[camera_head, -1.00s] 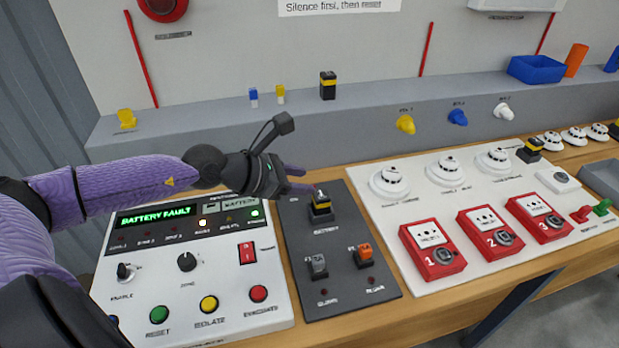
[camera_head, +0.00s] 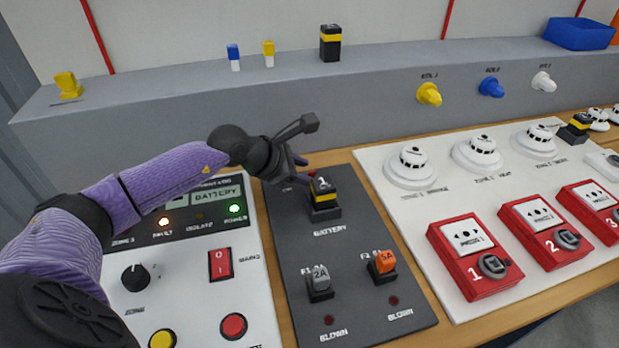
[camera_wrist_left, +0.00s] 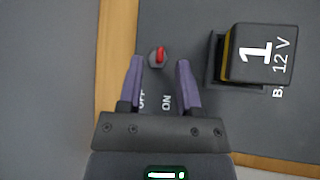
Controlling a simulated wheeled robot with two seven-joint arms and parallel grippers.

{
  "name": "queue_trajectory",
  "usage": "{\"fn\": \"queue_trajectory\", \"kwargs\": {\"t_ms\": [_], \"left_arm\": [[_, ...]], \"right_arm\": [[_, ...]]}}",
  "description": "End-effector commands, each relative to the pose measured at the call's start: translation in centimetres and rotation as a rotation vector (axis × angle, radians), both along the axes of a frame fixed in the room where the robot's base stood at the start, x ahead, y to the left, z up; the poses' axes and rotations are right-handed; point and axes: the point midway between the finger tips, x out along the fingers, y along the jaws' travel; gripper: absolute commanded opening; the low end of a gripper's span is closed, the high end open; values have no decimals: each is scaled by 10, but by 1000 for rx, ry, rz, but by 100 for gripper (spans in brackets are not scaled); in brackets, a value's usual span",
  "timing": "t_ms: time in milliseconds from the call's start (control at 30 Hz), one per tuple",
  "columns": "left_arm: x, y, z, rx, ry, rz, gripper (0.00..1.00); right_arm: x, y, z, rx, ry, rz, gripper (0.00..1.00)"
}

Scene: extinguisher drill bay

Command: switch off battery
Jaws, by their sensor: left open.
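A small red battery switch lever (camera_wrist_left: 161,54) on a round grey base stands on the dark panel (camera_wrist_left: 193,18), with the printed words OFF and ON beside it. The lever shows toward the ON side of its base. My left gripper (camera_wrist_left: 159,63) is open, its two purple fingers pointing at the switch, one to each side of its line. I cannot tell whether they touch it. In the head view the left gripper (camera_head: 298,170) hovers at the panel's far left corner and mostly hides the switch. A black and yellow battery (camera_head: 323,197) marked 1 sits in its holder right beside it.
The white control panel (camera_head: 192,284) with lit lamps lies left, partly under my arm. Grey (camera_head: 319,284) and orange (camera_head: 384,264) fuses stand nearer on the dark panel. Red call points (camera_head: 474,258) and white detectors (camera_head: 411,168) are to the right. A grey ledge (camera_head: 180,117) runs behind.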

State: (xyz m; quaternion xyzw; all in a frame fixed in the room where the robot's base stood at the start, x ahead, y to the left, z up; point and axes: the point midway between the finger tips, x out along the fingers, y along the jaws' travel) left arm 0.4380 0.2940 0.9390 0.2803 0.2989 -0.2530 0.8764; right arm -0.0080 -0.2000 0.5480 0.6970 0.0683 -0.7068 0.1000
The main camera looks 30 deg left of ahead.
Motion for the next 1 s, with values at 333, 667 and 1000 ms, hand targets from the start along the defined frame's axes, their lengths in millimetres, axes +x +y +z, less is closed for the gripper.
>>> {"fn": "queue_trajectory", "kwargs": {"t_ms": [333,667,1000], "left_arm": [[17,-7,-16,1,-1,0,44],[17,-6,-16,1,-1,0,4],[17,-6,-16,-1,0,1,0]], "right_arm": [[-8,-4,-7,-8,20,-4,0],[-5,-3,-7,-5,12,-3,0],[1,-1,-8,-1,2,0,0]]}}
